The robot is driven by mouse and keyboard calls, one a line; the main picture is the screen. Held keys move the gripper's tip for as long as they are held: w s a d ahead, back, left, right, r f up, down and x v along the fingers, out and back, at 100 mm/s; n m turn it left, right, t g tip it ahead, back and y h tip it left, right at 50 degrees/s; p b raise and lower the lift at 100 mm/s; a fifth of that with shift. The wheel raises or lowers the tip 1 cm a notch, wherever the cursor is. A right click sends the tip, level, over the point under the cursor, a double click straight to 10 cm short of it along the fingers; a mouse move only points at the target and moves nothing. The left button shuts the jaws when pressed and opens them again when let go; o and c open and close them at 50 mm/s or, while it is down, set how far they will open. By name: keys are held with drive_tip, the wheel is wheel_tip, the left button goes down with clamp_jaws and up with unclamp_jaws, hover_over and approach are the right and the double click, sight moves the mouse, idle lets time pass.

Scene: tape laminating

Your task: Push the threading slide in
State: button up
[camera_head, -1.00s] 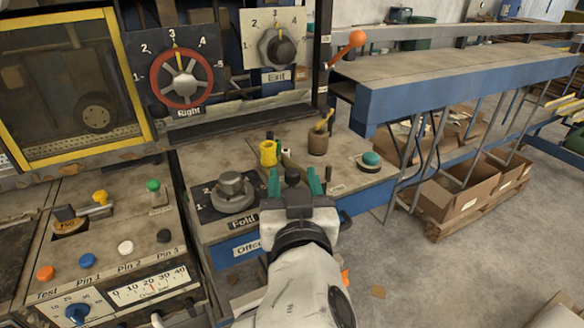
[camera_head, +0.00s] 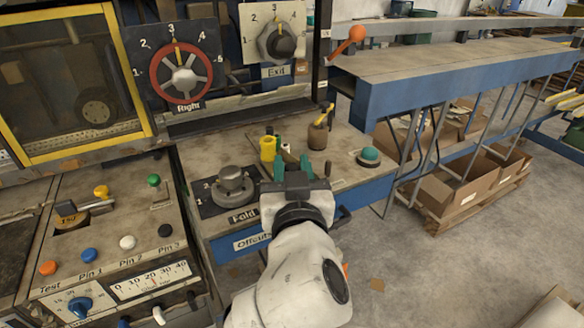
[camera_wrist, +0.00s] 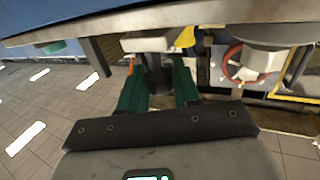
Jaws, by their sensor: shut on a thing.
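My gripper (camera_head: 292,168) is at the front right of the bench, to the right of the Fold dial. Its green fingers are shut on a dark, upright cylindrical knob (camera_wrist: 155,75), seen between them in the wrist view. The knob meets a pale block (camera_wrist: 148,42), which I take to be the threading slide, under the bench edge in that picture. In the head view my gripper and arm hide most of the knob and slide, so how far in it sits cannot be told.
The grey Fold dial (camera_head: 232,186) is left of my gripper. A green button (camera_head: 370,156) is to the right. The Offcuts drawer (camera_head: 252,241) is below the bench top.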

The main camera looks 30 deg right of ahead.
clamp_jaws()
drive_tip(key=shift+w+b, duration=0.6)
drive_tip(key=shift+w, duration=1.8)
drive_tip(key=o, duration=0.8)
unclamp_jaws()
